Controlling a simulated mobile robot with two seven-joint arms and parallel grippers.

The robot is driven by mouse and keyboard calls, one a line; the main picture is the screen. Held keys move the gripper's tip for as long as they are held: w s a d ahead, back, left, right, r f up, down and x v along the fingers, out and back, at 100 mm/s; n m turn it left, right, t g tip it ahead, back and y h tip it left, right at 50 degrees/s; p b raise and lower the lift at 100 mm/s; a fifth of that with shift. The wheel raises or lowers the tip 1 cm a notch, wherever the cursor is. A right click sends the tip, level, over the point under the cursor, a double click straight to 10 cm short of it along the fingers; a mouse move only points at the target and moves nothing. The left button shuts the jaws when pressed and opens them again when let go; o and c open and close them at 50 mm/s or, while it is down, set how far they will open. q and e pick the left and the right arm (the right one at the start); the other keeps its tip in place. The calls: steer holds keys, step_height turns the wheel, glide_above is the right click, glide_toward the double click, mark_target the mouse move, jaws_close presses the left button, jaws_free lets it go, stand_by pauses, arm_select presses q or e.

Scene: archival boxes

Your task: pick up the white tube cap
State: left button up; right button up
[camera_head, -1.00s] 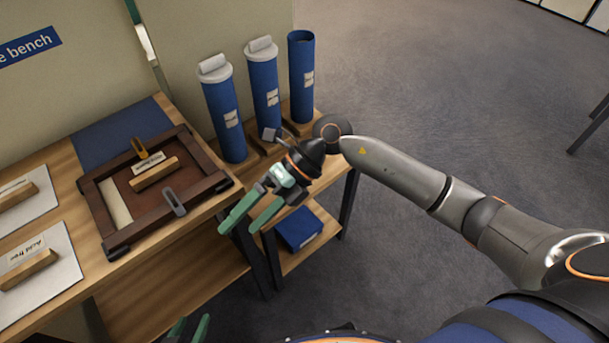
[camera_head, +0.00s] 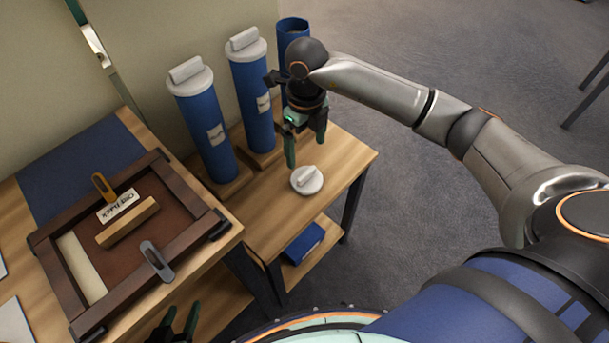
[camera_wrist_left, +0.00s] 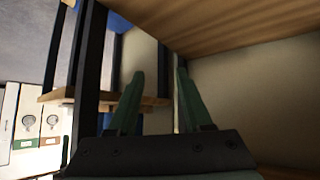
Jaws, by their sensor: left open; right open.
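The white tube cap (camera_head: 307,181) lies on the wooden top of the small side table (camera_head: 335,160), with its raised grip facing up. It is round and stands apart from the tubes. My right gripper (camera_head: 306,151) points down with its fingers open, just behind and above the cap. It holds nothing, and I cannot tell how high it is above the cap. My left gripper (camera_head: 179,322) is open and empty low in the head view. Its fingers also show in the left wrist view (camera_wrist_left: 158,75), under a wooden surface.
Two blue tubes with white caps (camera_head: 187,73) (camera_head: 244,40) stand behind the cap. An uncapped blue tube (camera_head: 293,27) is partly hidden by my right arm. A dark wooden frame (camera_head: 130,235) lies on the bench at left. A blue box (camera_head: 304,243) sits on the lower shelf.

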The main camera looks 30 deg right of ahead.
mark_target(307, 173)
step_height(307, 173, down, 3)
steer(key=shift+r, duration=0.1)
steer(key=shift+f, duration=0.55)
step_height(307, 173, down, 5)
steer(key=shift+s+r+b, duration=0.1)
steer(key=shift+s+b, duration=0.05)
steer(key=shift+b, duration=0.6)
arm_select(q)
steer(key=w+r+t, duration=0.3)
steer(key=w+r, duration=0.1)
steer(key=shift+a+r+m, duration=0.25)
steer(key=shift+r+m, duration=0.05)
steer(key=shift+f, duration=0.1)
arm_select(e)
steer(key=c, duration=1.3)
steer(key=shift+o, duration=0.2)
steer(key=shift+r, duration=0.1)
